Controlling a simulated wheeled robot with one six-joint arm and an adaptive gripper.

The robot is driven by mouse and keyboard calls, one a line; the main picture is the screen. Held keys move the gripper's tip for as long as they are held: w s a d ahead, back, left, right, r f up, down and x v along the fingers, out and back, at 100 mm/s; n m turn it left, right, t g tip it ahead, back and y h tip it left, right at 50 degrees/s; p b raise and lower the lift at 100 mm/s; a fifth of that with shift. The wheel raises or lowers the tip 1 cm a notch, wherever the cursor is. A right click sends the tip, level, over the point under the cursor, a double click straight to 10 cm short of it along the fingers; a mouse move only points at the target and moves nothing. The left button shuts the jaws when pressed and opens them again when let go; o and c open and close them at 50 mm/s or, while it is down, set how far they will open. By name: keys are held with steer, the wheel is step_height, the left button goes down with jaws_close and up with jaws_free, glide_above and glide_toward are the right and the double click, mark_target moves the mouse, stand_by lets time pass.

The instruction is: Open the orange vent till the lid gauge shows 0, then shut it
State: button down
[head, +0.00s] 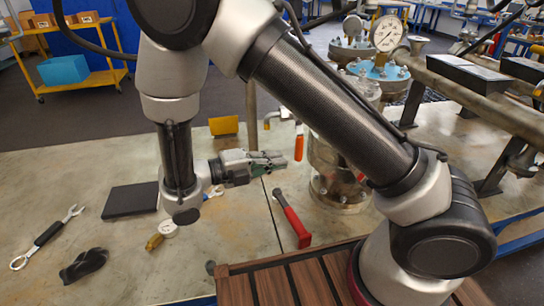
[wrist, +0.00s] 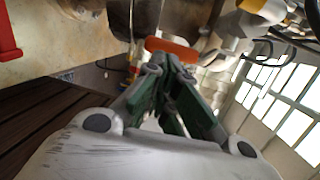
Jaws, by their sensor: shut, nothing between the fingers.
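The orange vent handle (head: 299,141) hangs upright on the left side of the metal vessel (head: 330,157). The dial gauge (head: 387,33) stands on the blue lid (head: 381,71); its needle is too small to read surely. My gripper (head: 283,160) is shut and empty, pointing right toward the vessel, a little below and left of the handle. In the wrist view, the orange handle (wrist: 172,48) lies across just beyond my closed fingertips (wrist: 172,62); I cannot tell whether they touch. My arm hides part of the vessel.
A red-handled tool (head: 290,215) lies on the bench below my gripper. A black slab (head: 130,199), a wrench (head: 48,238), a black glove (head: 83,266) and a small loose gauge (head: 167,229) lie to the left. A yellow block (head: 224,125) stands behind. Pipes (head: 480,100) run at right.

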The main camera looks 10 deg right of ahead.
steer(key=f+v, duration=0.1)
steer(key=v, duration=0.9)
step_height(320, 180, down, 4)
steer(key=s+d+m+g+y, duration=0.2)
steer(key=s+m, duration=0.1)
steer(key=m, duration=0.5)
steer(key=s+d+r+m+t+y, duration=0.1)
steer(key=s+d+r+m+y, duration=0.1)
steer(key=d+r+m+y, duration=0.2)
steer(key=s+d+r+m+t+y, duration=0.1)
steer(key=s+d+r+m+y, duration=0.2)
steer(key=d+r+m, duration=0.8)
steer(key=s+d+r+m+t+y, duration=0.1)
steer(key=s+d+r+m+y, duration=0.2)
steer(key=d+r+m+y, duration=0.4)
steer(key=d+m, duration=0.8)
steer(key=shift+r, duration=0.4)
